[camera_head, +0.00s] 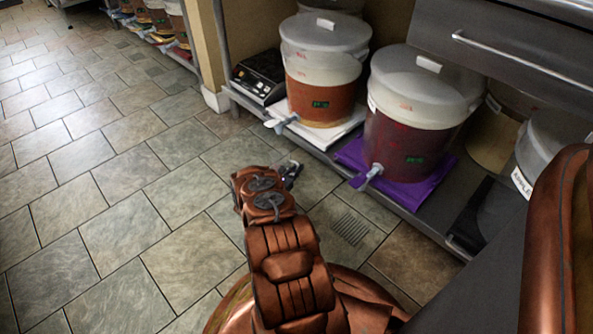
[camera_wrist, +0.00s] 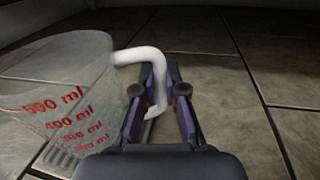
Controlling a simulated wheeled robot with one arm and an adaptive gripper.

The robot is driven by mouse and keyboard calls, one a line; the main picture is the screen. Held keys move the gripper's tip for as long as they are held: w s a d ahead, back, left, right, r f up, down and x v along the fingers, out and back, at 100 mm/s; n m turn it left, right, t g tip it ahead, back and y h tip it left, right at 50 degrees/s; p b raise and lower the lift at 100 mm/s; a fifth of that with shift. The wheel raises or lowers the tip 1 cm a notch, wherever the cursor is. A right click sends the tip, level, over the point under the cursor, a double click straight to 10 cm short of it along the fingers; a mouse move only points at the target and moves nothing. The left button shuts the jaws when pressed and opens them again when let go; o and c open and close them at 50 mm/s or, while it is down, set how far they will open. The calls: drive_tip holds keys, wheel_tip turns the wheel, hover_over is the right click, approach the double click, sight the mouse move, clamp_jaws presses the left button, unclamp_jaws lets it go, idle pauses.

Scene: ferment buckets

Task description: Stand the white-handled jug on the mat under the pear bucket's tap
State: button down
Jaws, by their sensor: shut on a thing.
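The clear jug (camera_wrist: 62,95) with red ml marks fills the left of the wrist view, and its white handle (camera_wrist: 150,55) bends between my fingers. My gripper (camera_wrist: 160,105) is shut on that handle. In the head view my gripper (camera_head: 290,172) is over the floor tiles in front of the shelf; my arm hides most of it, and I cannot make out the jug. An amber-filled bucket (camera_head: 320,95) with a tap (camera_head: 281,123) stands on a white mat (camera_head: 345,133). A dark red bucket (camera_head: 400,140) with a tap (camera_head: 369,175) stands on a purple mat (camera_head: 425,193). I cannot read which is pear.
A black hotplate (camera_head: 258,75) sits left of the amber bucket. A bucket labelled APPLE (camera_head: 522,183) is at the right. A grey drawer front (camera_head: 500,55) overhangs the shelf. More buckets (camera_head: 160,17) stand far back. The tiled floor (camera_head: 110,200) at left is clear.

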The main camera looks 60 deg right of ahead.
drive_tip(key=shift+f, duration=0.2)
drive_tip(key=c, duration=1.2)
unclamp_jaws()
drive_tip(key=shift+r, duration=0.1)
drive_tip(key=shift+c, duration=0.2)
drive_tip(key=shift+r, duration=0.1)
drive_tip(key=shift+a+r, duration=0.1)
drive_tip(key=shift+a, duration=0.1)
drive_tip(key=a, duration=0.3)
drive_tip(key=a+p, duration=0.1)
drive_tip(key=a, duration=0.1)
drive_tip(key=shift+w+a, duration=0.2)
drive_tip(key=shift+a, duration=0.2)
drive_tip(key=shift+w+a, duration=0.15)
drive_tip(key=shift+a, duration=1.3)
drive_tip(key=shift+w+a, duration=0.1)
drive_tip(key=shift+a, duration=1.35)
